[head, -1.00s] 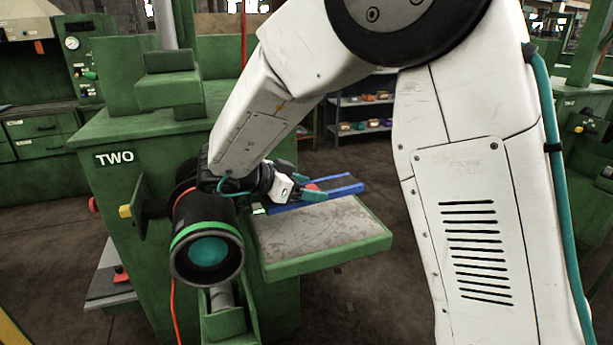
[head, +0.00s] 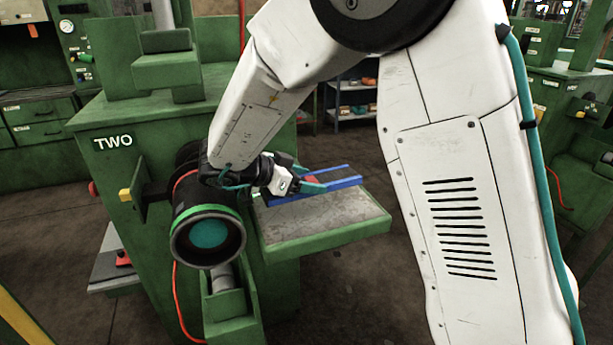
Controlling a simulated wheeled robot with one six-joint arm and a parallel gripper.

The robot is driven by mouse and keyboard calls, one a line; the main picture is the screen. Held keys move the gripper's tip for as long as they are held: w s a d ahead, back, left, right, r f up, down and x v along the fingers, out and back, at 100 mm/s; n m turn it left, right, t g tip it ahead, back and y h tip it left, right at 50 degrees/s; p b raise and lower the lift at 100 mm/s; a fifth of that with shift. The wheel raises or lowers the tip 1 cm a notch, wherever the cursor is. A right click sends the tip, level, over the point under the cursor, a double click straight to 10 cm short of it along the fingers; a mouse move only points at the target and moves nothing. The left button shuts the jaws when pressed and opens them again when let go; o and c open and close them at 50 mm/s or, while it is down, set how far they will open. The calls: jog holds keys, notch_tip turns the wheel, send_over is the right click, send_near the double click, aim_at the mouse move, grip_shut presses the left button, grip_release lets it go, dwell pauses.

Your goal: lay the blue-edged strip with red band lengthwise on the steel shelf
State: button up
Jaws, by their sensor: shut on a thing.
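The blue-edged strip (head: 345,183) shows in the head view as a dark length with blue edges. A bit of its red band (head: 311,179) shows beside the jaws. The strip points to the right, roughly along the shelf's back edge. I cannot tell whether it touches the shelf.
The green machine TWO (head: 115,165) stands at the left and behind the shelf. A black cylinder with a green ring and teal face (head: 208,230) is at the shelf's left front. A storage rack (head: 350,105) with small items stands far behind. The shelf's front part is bare.

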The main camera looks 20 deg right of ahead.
aim_at(307, 203)
jog(key=shift+f+g, duration=0.4)
jog(key=shift+f, duration=1)
jog(key=shift+f+m, duration=0.2)
jog(key=shift+m, duration=0.1)
jog(key=shift+s+f, duration=0.15)
jog(key=shift+f, duration=0.05)
jog(key=o, duration=1.1)
jog(key=shift+d, duration=0.1)
